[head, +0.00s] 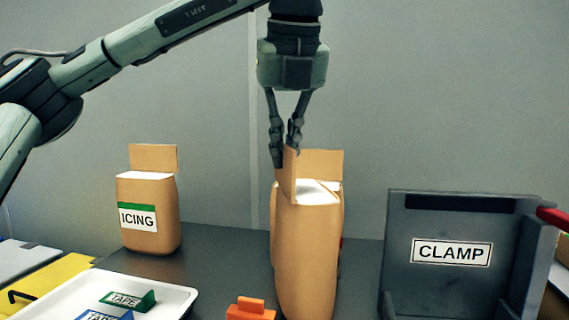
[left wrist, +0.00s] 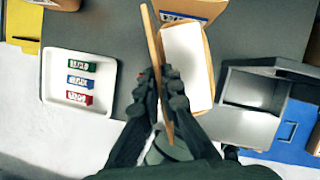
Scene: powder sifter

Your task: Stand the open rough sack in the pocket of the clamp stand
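An open brown sack (head: 308,250) with white contents stands upright in the middle of the head view, and no label of it shows. It also shows in the left wrist view (left wrist: 187,62). My left gripper (head: 285,158) is above it, its fingers closed on both sides of the sack's raised flap; they also show in the left wrist view (left wrist: 165,92). I cannot tell whether the sack's base is off the table. The grey clamp stand (head: 455,215), labelled CLAMP, is apart to the right, its pocket (left wrist: 250,92) empty. My right gripper is not in view.
Another sack (head: 320,163) is close behind, mostly hidden. The ICING sack (head: 149,205) stands at left. A white tray (head: 175,292) holds several coloured labelled pieces. An orange object (head: 250,309) is at the front. Dark table (head: 220,255) is clear between the ICING sack and the middle sacks.

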